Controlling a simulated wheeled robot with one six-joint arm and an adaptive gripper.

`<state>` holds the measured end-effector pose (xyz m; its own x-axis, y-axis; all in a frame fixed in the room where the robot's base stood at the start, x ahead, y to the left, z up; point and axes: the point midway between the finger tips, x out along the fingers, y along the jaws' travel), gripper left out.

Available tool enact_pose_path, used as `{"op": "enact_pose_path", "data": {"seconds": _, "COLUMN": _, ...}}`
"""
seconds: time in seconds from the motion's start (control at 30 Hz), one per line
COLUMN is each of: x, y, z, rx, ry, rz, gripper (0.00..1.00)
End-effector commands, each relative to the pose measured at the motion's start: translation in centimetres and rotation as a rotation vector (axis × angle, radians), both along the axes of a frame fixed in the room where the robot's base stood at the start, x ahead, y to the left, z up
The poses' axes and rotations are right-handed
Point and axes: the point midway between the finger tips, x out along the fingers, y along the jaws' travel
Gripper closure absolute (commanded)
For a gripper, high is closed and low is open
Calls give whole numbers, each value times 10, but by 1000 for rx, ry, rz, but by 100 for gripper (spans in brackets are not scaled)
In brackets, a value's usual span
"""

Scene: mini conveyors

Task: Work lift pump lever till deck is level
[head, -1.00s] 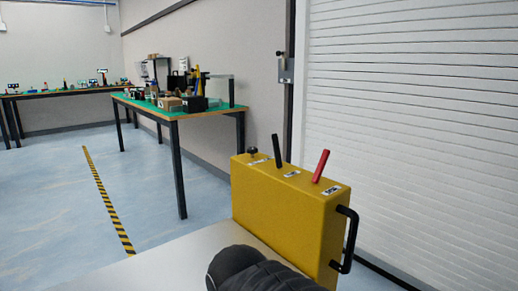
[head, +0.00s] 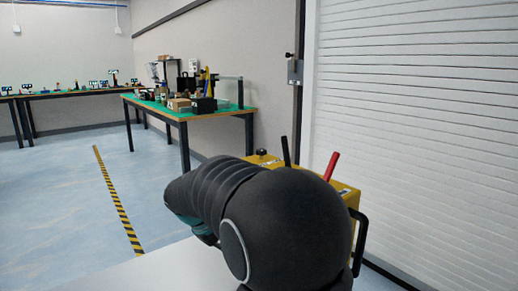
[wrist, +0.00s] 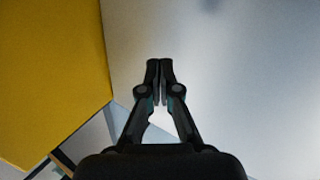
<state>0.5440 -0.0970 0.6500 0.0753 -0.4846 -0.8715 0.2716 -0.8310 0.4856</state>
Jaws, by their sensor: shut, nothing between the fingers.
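A yellow box (head: 346,190) stands ahead of me in the head view, mostly hidden behind my dark arm. A black lever (head: 285,151) and a red lever (head: 331,166) rise from its top, both leaning. A small black knob (head: 262,152) sits at the left of the top. I cannot tell which one is the pump lever. My gripper (wrist: 160,62) shows in the wrist view, fingers together and empty. It is over a pale grey flat surface (wrist: 250,80), beside the yellow box's side, apart from the levers.
A black handle (head: 361,240) sticks out at the box's right end. A white slatted shutter (head: 420,140) closes the right side. A green-topped bench (head: 220,114) with several items stands behind. The floor at left, with a striped line (head: 117,200), is clear.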

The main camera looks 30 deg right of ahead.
Motion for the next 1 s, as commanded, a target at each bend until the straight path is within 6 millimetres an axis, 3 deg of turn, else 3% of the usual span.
{"op": "enact_pose_path", "data": {"seconds": 0.37, "x": 108, "y": -59, "z": 21, "rx": -393, "ry": 96, "rz": 62, "gripper": 100}}
{"op": "enact_pose_path", "data": {"seconds": 0.47, "x": 137, "y": -75, "z": 38, "rx": -529, "ry": 111, "rz": 61, "gripper": 100}}
{"op": "enact_pose_path", "data": {"seconds": 0.6, "x": 171, "y": -94, "z": 81, "rx": -748, "ry": 108, "rz": 29, "gripper": 100}}
{"op": "enact_pose_path", "data": {"seconds": 0.7, "x": 181, "y": -101, "z": 126, "rx": -888, "ry": 83, "rz": -20, "gripper": 100}}
{"op": "enact_pose_path", "data": {"seconds": 0.8, "x": 178, "y": -104, "z": 174, "rx": -998, "ry": 52, "rz": -80, "gripper": 100}}
{"op": "enact_pose_path", "data": {"seconds": 0.9, "x": 171, "y": -104, "z": 203, "rx": -1076, "ry": 45, "rz": -127, "gripper": 100}}
{"op": "enact_pose_path", "data": {"seconds": 1.0, "x": 164, "y": -103, "z": 214, "rx": -1123, "ry": 60, "rz": -155, "gripper": 100}}
